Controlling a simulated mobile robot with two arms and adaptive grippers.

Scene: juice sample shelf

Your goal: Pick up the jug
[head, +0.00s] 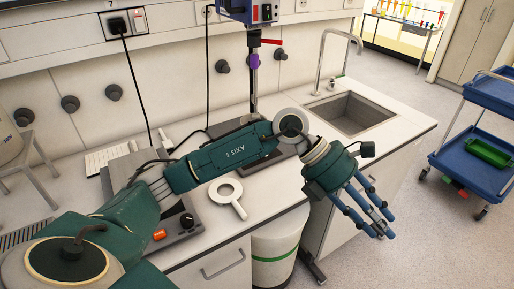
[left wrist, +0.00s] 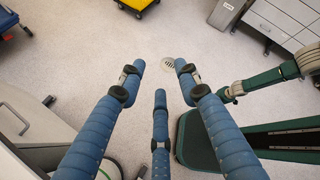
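I cannot make out a jug in either view. My left gripper (head: 380,222) hangs in the air past the counter's front edge, over the floor, below and right of the sink. Its blue fingers are spread apart. In the left wrist view the fingers (left wrist: 160,78) have only floor between them, and nothing is held. My right gripper is in neither view.
The counter (head: 275,195) holds a white ring with a handle (head: 240,208) and dark-topped equipment. A sink (head: 350,112) is at its right end, a white bin (head: 275,255) below its front. A blue trolley (head: 475,165) stands right. Floor between is clear.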

